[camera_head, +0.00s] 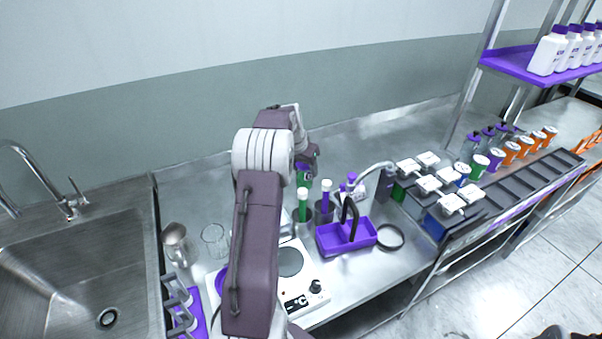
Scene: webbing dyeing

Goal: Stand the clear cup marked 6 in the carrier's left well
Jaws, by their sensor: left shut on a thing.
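My left gripper (305,171) is raised over the middle of the counter, partly hidden behind my own arm. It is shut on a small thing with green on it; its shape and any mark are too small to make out. The purple carrier (331,251) with a black upright handle stands on the counter, to the right of and below the gripper in the picture. A clear glass vessel (214,241) stands left of my arm; no number is readable on it. My right gripper is not in view.
A metal jug (175,242) and the sink (75,265) are at left.

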